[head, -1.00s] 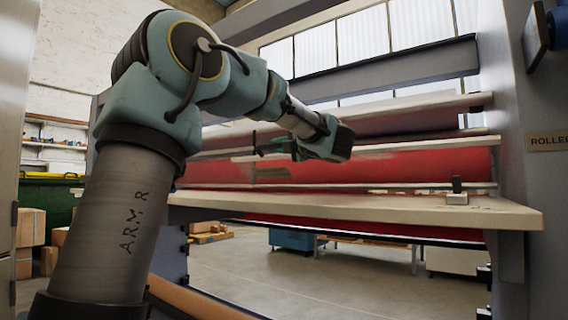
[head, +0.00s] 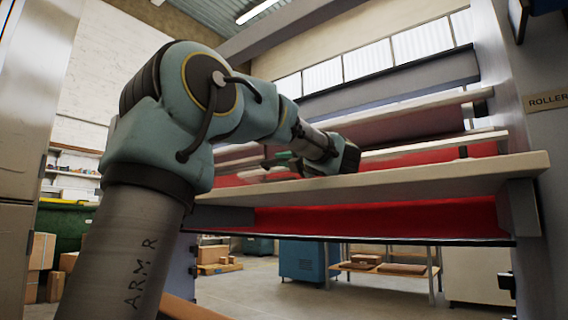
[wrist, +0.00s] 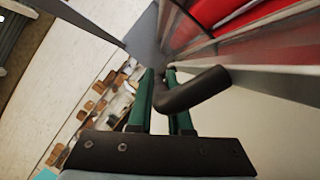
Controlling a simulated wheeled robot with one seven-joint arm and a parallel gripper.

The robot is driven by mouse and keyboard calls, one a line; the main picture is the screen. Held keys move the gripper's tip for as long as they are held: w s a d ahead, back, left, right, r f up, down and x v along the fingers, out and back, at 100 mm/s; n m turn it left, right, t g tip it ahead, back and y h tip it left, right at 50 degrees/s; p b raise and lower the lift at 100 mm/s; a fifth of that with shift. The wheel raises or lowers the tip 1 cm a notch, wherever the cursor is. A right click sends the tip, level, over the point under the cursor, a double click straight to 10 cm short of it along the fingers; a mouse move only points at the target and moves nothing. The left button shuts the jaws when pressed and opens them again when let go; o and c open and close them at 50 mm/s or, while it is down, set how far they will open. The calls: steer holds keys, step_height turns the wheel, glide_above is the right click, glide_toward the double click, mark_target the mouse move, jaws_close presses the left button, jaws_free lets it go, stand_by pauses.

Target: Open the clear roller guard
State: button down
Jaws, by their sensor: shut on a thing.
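My gripper (wrist: 160,88) has its green fingers closed around a dark bent bar handle (wrist: 192,92) in the wrist view. The handle runs beside what looks like the clear roller guard (wrist: 270,55), a see-through strip in front of the red roller (wrist: 270,15). In the head view my gripper (head: 276,160) is partly hidden by my wrist, above the pale table board and in front of the red roller (head: 420,157). The guard's outline is hard to make out there, and the handle is mostly hidden.
The pale table board (head: 400,181) spans the machine below my wrist. A grey side frame (head: 505,90) with a label plate (head: 548,102) stands at the right. Cardboard boxes (head: 40,250), a blue cabinet (head: 303,261) and a trestle table (head: 390,267) stand farther back.

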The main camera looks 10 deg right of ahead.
steer(key=c, duration=1.1)
jaws_free()
steer(key=v, duration=0.4)
steer(key=r+p+v, duration=0.1)
steer(key=v, duration=0.4)
steer(key=r+p+v, duration=0.1)
steer(key=v, duration=0.3)
steer(key=shift+s+d, duration=0.25)
steer(key=shift+s, duration=0.2)
steer(key=shift+s+d, duration=0.25)
steer(key=shift+s, duration=0.35)
steer(key=shift+c, duration=0.4)
